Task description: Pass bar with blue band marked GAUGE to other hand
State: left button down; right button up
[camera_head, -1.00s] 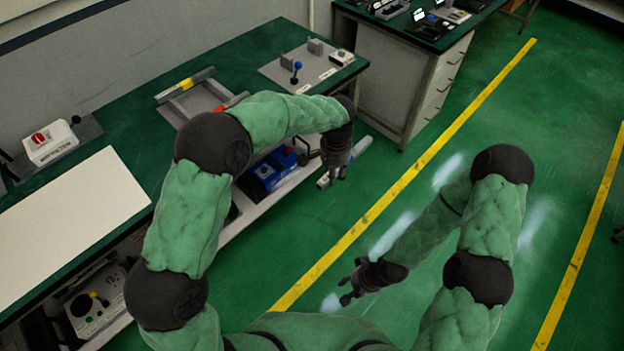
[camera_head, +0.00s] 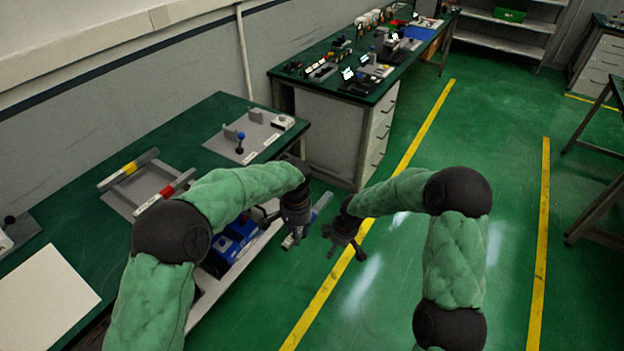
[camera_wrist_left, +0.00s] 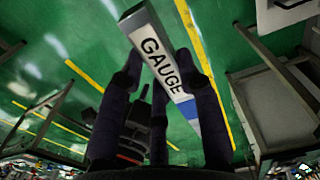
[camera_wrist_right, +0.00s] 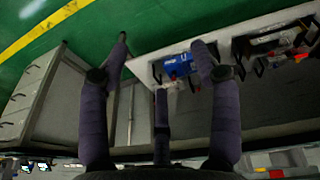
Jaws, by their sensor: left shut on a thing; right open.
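The bar marked GAUGE (camera_wrist_left: 152,50) is grey with a white label and a blue band (camera_wrist_left: 190,107) in the left wrist view. In the head view the bar (camera_head: 321,206) sticks out on both sides of my left gripper (camera_head: 294,234), clear of the table. My left gripper is shut on it, with fingers around its labelled part. My right gripper (camera_head: 345,246) is open and empty, just right of the left one, with a small gap to the bar. The right wrist view shows its spread fingers (camera_wrist_right: 161,50) with nothing between them.
A grey rack (camera_head: 150,186) on the green table holds a yellow-banded bar (camera_head: 128,169) and a red-banded bar (camera_head: 168,191). A blue box (camera_head: 232,240) sits on the shelf below, close to my left gripper. A drawer cabinet (camera_head: 335,136) stands behind. Floor to the right is free.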

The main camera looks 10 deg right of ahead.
jog(key=w+d+r+n+h, duration=0.1)
jog(key=w+d+r+n, duration=0.15)
jog(key=r, duration=0.35)
jog(key=w+d+r+n+t+h, duration=0.1)
jog(key=w+d+r+n, duration=0.1)
jog(key=w+r, duration=0.25)
jog(key=w+d+r+n+h, duration=0.1)
jog(key=w+d+r+n, duration=0.15)
jog(key=r, duration=0.35)
jog(key=s+a+r+n+g+y, duration=0.1)
jog(key=a+r+n+g, duration=0.15)
jog(key=a+n, duration=0.35)
jog(key=s+a+r+n+g, duration=0.1)
jog(key=a+r+n, duration=0.25)
jog(key=a, duration=0.35)
jog(key=shift+t, duration=0.25)
jog(key=f, duration=1.1)
jog(key=shift+s+a, duration=0.15)
jog(key=shift+s, duration=0.1)
grip_shut()
pick_arm(q)
jog(key=c, duration=0.8)
grip_release()
